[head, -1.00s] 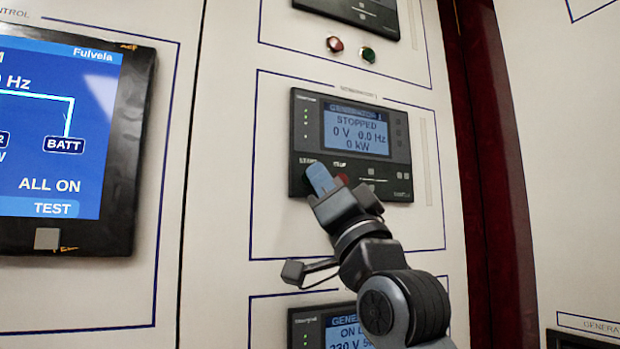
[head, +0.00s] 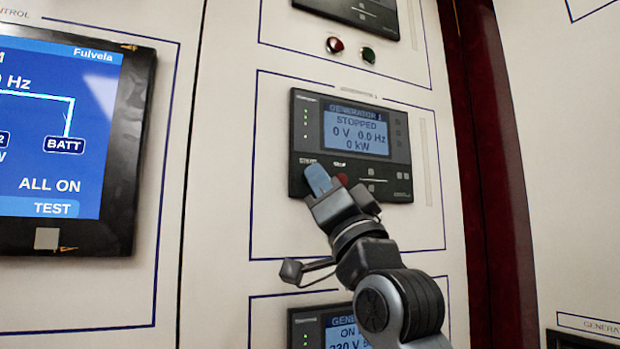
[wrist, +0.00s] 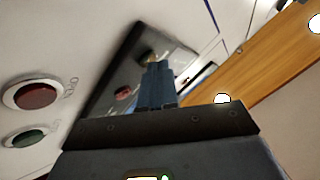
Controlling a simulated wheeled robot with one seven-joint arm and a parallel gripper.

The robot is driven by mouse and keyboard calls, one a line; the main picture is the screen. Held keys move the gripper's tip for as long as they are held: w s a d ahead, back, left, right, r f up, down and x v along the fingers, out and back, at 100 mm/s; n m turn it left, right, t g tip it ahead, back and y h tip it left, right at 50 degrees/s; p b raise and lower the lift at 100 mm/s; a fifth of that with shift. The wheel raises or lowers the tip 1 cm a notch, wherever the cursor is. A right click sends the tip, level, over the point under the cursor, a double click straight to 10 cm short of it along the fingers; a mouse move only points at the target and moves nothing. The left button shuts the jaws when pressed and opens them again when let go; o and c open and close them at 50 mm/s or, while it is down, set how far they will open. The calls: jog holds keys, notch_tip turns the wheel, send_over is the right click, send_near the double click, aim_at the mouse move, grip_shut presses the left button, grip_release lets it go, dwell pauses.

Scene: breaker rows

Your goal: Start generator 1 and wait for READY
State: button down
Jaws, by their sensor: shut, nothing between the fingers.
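The generator 1 controller (head: 399,150) is a dark panel on the white cabinet. Its screen (head: 357,131) reads STOPPED, 0 V, 0.0 Hz, 0 kW. My gripper (head: 317,178) is shut and empty, with its blue fingers at the lower left of the controller, over the place under the START label (head: 308,161). The fingers hide the start button; I cannot tell whether they touch it. The red stop button (head: 342,179) shows just right of the fingers. In the wrist view the shut fingers (wrist: 155,72) point at the controller (wrist: 118,75), with the red button (wrist: 123,93) to their left.
A second generator controller (head: 306,328) sits below, partly behind my arm. A large blue display (head: 50,130) reading ALL ON is at left. A dark red post (head: 487,170) stands right.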

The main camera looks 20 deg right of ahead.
dwell(0.5)
jog(key=shift+s, duration=0.75)
jog(key=s+p, duration=0.1)
jog(key=s, duration=0.4)
jog(key=shift+f, duration=0.1)
dwell(0.8)
